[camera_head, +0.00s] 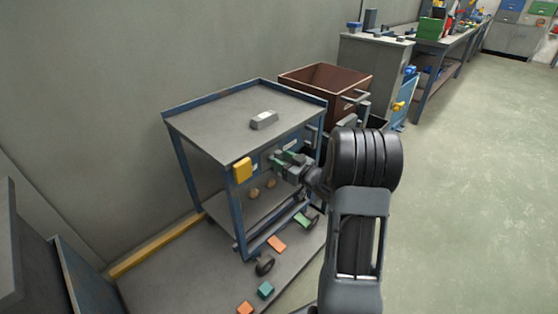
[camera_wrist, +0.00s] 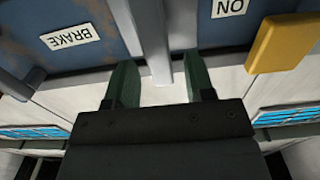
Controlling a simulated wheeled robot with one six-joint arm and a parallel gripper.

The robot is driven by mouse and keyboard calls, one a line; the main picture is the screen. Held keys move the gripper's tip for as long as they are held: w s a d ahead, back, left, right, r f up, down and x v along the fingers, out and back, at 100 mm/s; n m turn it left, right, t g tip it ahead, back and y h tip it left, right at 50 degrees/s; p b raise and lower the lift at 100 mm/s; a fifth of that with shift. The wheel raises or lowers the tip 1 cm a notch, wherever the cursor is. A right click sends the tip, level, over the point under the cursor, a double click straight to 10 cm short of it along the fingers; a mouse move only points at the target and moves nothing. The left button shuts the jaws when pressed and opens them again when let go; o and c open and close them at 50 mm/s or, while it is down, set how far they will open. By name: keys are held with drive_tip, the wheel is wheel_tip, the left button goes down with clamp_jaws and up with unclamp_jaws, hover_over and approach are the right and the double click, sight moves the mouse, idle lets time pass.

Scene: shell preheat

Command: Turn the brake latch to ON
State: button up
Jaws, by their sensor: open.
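The blue cart (camera_head: 183,180) stands against the wall. My gripper (camera_head: 283,160) is at its near side, below the top. In the wrist view my gripper (camera_wrist: 160,85) has two green fingers spread apart. A grey bar (camera_wrist: 153,40), apparently the brake latch, runs down between them. I see no clear contact with either finger. An upside-down BRAKE label (camera_wrist: 72,38) lies left of the bar, and an upside-down ON label (camera_wrist: 229,8) lies right of it. A yellow block (camera_wrist: 290,42) is at far right; it also shows on the cart's corner (camera_head: 242,170). The bar's far end is out of frame.
A grey block (camera_head: 264,121) lies on the cart top. A brown bin (camera_head: 318,84) stands behind the cart. Orange (camera_head: 277,243) and teal (camera_head: 265,289) pieces lie on the floor mat. Open floor (camera_head: 470,190) is at right.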

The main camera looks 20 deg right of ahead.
drive_tip(key=shift+x, duration=1.25)
drive_tip(key=shift+c, duration=0.4)
